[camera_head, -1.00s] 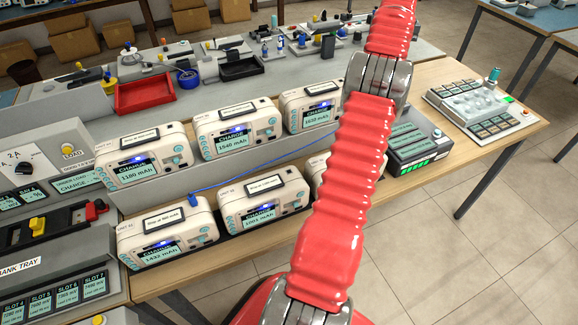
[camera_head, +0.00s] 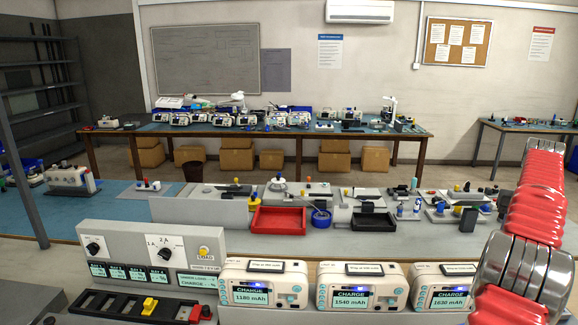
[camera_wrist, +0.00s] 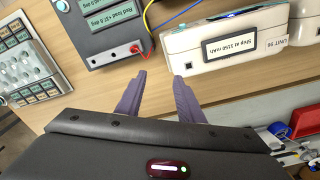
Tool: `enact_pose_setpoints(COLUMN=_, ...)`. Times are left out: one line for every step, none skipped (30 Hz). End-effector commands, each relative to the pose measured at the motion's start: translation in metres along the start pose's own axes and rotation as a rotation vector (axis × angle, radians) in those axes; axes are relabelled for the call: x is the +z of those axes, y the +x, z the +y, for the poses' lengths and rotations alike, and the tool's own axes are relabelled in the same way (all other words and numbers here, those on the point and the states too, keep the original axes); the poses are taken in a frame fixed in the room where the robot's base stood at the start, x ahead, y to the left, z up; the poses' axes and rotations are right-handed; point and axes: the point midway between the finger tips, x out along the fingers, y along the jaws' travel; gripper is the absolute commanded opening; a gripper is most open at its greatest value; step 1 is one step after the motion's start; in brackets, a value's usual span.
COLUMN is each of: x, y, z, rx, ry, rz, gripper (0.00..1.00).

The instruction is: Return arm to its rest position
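My gripper (camera_wrist: 158,88) shows in the wrist view with two purple-grey fingers spread apart and nothing between them. It is open above the wooden bench top, just beside a white charger unit (camera_wrist: 225,45) labelled "Ship at 1150 mAh". A dark box (camera_wrist: 100,30) with a small display and a red plug lies to the left of the fingers. In the head view my red ribbed arm rises at the right edge, and the gripper is out of that picture.
White chargers (camera_head: 263,285) line the bench front, reading CHARGE. A control panel (camera_head: 150,250) with knobs stands left of them. Behind are a red tray (camera_head: 279,220) and small tools. A button panel (camera_wrist: 25,60) lies at the wrist view's left. Bare wood (camera_wrist: 60,97) shows below the dark box.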

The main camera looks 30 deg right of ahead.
Motion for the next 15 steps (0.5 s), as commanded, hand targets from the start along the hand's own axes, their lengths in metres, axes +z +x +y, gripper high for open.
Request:
enact_pose_setpoints(x=0.001, y=-0.011, z=-0.023, rx=0.001, ry=-0.026, rz=0.010, gripper=0.34)
enact_pose_setpoints(x=0.003, y=-0.015, z=-0.034, rx=0.002, ry=-0.037, rz=0.017, gripper=0.34)
enact_pose_setpoints(x=0.004, y=-0.021, z=-0.049, rx=0.003, ry=-0.054, rz=0.024, gripper=0.34)
enact_pose_setpoints(x=0.006, y=-0.025, z=-0.060, rx=0.003, ry=-0.067, rz=0.029, gripper=0.34)
enact_pose_setpoints(x=0.008, y=-0.030, z=-0.071, rx=0.003, ry=-0.079, rz=0.036, gripper=0.34)
enact_pose_setpoints(x=0.011, y=-0.035, z=-0.086, rx=0.004, ry=-0.096, rz=0.044, gripper=0.34)
enact_pose_setpoints(x=0.014, y=-0.039, z=-0.097, rx=0.003, ry=-0.108, rz=0.048, gripper=0.34)
enact_pose_setpoints(x=0.017, y=-0.043, z=-0.108, rx=0.003, ry=-0.120, rz=0.055, gripper=0.34)
enact_pose_setpoints(x=0.021, y=-0.048, z=-0.122, rx=0.003, ry=-0.135, rz=0.063, gripper=0.34)
enact_pose_setpoints(x=0.024, y=-0.052, z=-0.133, rx=0.003, ry=-0.148, rz=0.068, gripper=0.34)
enact_pose_setpoints(x=0.028, y=-0.056, z=-0.143, rx=0.002, ry=-0.159, rz=0.074, gripper=0.34)
enact_pose_setpoints(x=0.033, y=-0.060, z=-0.157, rx=0.002, ry=-0.176, rz=0.083, gripper=0.34)
enact_pose_setpoints(x=0.038, y=-0.063, z=-0.166, rx=0.001, ry=-0.188, rz=0.087, gripper=0.34)
enact_pose_setpoints(x=0.043, y=-0.067, z=-0.177, rx=0.000, ry=-0.201, rz=0.094, gripper=0.34)
enact_pose_setpoints(x=0.049, y=-0.071, z=-0.190, rx=-0.001, ry=-0.217, rz=0.102, gripper=0.34)
